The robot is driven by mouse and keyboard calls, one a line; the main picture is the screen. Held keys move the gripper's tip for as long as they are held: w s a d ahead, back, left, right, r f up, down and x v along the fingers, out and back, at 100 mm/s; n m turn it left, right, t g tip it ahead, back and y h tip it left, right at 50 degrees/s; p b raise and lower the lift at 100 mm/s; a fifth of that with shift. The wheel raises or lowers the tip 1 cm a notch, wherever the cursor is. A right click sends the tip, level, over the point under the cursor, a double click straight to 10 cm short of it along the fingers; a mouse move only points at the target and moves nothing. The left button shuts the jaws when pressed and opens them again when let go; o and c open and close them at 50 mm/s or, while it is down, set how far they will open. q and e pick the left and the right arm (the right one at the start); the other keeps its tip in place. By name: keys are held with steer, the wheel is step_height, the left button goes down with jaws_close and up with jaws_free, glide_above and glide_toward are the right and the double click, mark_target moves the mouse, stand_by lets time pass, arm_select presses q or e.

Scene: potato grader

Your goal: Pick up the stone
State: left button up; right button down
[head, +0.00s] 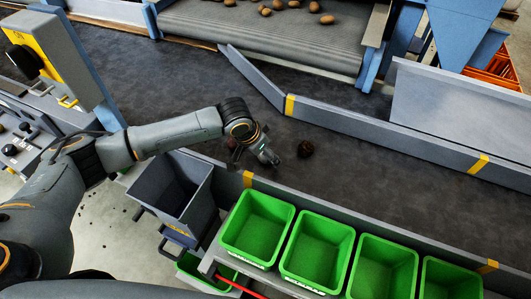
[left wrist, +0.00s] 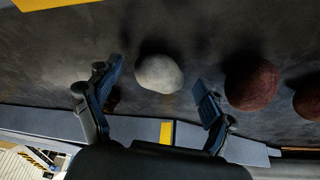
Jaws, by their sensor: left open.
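The stone (left wrist: 160,73) is a pale grey, rounded lump lying on the dark belt (head: 400,170). In the left wrist view it sits between and a little beyond the two fingertips, with visible gaps on both sides. My left gripper (left wrist: 157,92) is open and empty. In the head view my left gripper (head: 256,158) is low over the belt, near its front wall; the stone cannot be made out there and seems hidden by the gripper. My right gripper is in neither view.
Reddish potatoes (left wrist: 252,85) lie beside the right finger in the wrist view. A dark brown lump (head: 305,148) lies right of the gripper in the head view. Green crates (head: 257,262) and a grey bin (head: 157,190) stand before the belt. A grey deflector (head: 390,143) crosses behind.

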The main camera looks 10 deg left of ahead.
arm_select(q)
steer(key=c, duration=1.3)
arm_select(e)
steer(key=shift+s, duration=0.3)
arm_select(q)
steer(key=shift+r, duration=0.1)
